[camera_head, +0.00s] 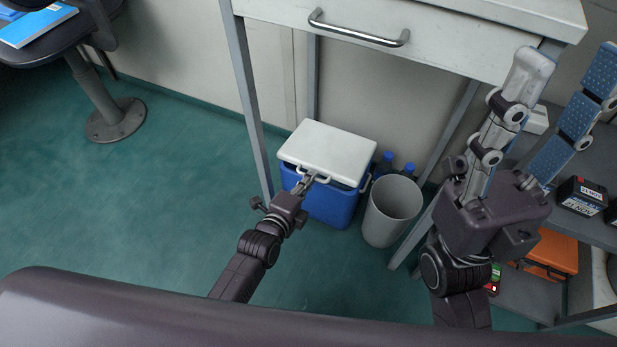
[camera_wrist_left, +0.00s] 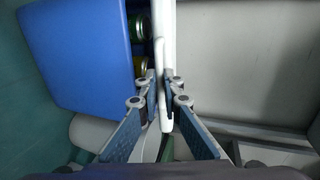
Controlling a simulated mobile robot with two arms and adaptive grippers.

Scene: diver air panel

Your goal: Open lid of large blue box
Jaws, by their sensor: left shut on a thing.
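The large blue box (camera_head: 325,206) stands on the floor under the white drawer unit. Its white lid (camera_head: 328,148) sits over it, slightly raised at the near side. In the left wrist view, a gap shows between the blue box (camera_wrist_left: 75,50) and the white lid edge (camera_wrist_left: 168,25), with cans (camera_wrist_left: 140,65) inside. My left gripper (camera_head: 308,181) is shut on the lid's white front handle, which also shows between the fingers in the left wrist view (camera_wrist_left: 162,85). My right gripper (camera_head: 568,75) is raised at the right, fingers spread, empty.
A grey bin (camera_head: 392,208) stands just right of the box, with blue-capped bottles (camera_head: 385,162) behind it. The drawer unit (camera_head: 420,38) overhangs, its legs beside the box. A shelf with a black battery (camera_head: 582,196) and orange case (camera_head: 550,254) is at right.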

